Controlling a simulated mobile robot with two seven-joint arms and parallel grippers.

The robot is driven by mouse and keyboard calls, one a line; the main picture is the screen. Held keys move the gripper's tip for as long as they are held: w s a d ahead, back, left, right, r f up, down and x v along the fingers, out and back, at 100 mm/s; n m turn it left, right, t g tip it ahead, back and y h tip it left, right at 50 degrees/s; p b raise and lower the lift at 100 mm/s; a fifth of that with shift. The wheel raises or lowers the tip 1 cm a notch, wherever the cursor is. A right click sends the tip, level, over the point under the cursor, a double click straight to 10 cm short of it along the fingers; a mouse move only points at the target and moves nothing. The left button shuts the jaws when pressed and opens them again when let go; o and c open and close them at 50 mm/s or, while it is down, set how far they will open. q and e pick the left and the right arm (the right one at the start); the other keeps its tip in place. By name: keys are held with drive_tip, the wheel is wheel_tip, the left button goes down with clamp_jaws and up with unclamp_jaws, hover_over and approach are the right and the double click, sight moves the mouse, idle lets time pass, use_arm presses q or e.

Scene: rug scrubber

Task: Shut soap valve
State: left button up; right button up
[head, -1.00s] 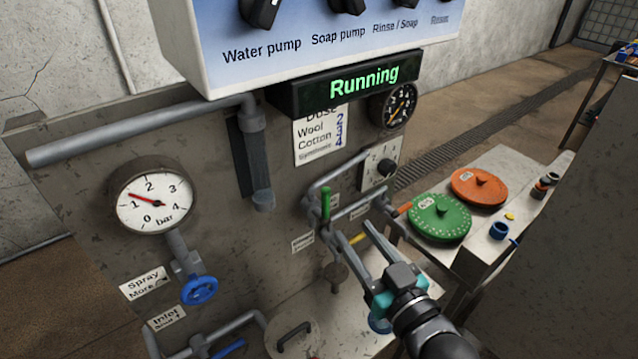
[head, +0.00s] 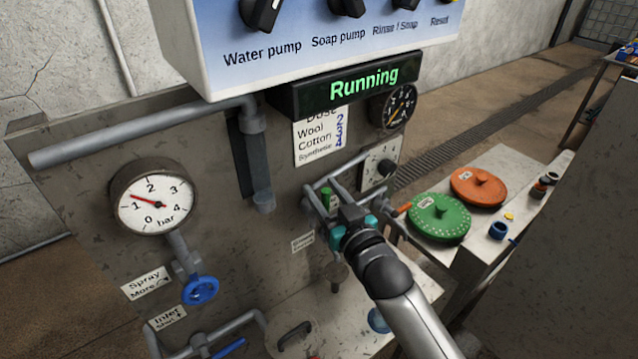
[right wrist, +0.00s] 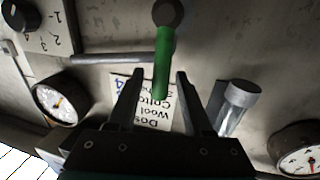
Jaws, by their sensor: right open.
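The soap valve's green lever (head: 326,196) stands upright on the pipework at the middle of the panel in the head view. In the right wrist view the green lever (right wrist: 163,62) hangs from a dark round pivot, its free end between the fingers. My right gripper (head: 322,198) is open at the lever, with one finger on each side of it. In the right wrist view my right gripper (right wrist: 158,78) shows a clear gap on both sides of the lever. Its wrist hides part of the pipes in the head view. My left gripper is not in view.
A control box (head: 320,45) with knobs and a display (head: 340,88) reading "Running" hangs above. A pressure gauge (head: 152,200) and blue valve wheel (head: 201,290) are at left. Green (head: 439,221) and orange (head: 479,188) discs lie on a bench at right.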

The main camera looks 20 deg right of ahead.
drive_tip(key=shift+w+a, duration=0.15)
drive_tip(key=shift+w, duration=1)
clamp_jaws()
idle(0.7)
